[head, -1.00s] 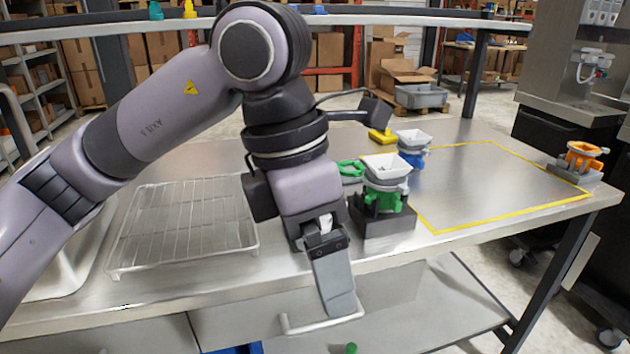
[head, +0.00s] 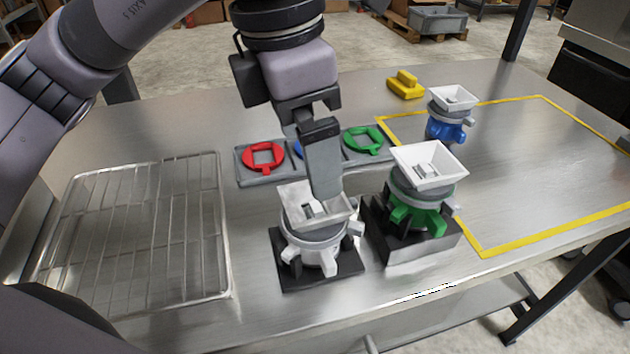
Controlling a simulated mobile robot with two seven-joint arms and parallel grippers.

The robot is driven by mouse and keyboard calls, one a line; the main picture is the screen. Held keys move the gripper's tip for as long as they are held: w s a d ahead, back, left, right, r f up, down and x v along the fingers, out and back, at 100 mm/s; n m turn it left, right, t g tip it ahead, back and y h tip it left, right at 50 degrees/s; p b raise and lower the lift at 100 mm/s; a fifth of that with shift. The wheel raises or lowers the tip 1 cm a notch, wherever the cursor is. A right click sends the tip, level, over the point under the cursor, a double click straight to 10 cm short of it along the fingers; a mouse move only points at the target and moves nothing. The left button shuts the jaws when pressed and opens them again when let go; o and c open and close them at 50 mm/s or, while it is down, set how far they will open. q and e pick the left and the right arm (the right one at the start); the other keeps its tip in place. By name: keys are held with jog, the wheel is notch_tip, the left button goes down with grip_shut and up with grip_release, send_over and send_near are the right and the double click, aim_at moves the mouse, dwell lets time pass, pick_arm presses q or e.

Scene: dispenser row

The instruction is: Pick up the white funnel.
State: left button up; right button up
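The white funnel (head: 316,251) has a square white hopper, a grey ring and white legs. It stands upright on a dark square base on the steel table, left of the green dispenser. My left gripper (head: 323,190) comes down from above, its fingertip end at the hopper's back right part. It hides some of the hopper. The fingers line up in this view, so their gap is hidden, and I cannot tell whether they touch the hopper. My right gripper is not in view.
A green dispenser (head: 417,218) stands on a dark block close to the right. A blue one (head: 444,131) stands farther back. Behind lies a grey tray (head: 240,160) with coloured rings. A wire rack (head: 150,230) is left. The yellow-outlined area (head: 540,165) is mostly clear.

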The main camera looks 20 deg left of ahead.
aim_at(315, 205)
pick_arm(q)
jog(key=f, duration=0.7)
jog(key=shift+s+d+p, duration=0.15)
jog(key=shift+d+p, duration=0.15)
jog(key=shift+d, duration=0.1)
jog(key=shift+r, duration=0.1)
jog(key=c, duration=1.1)
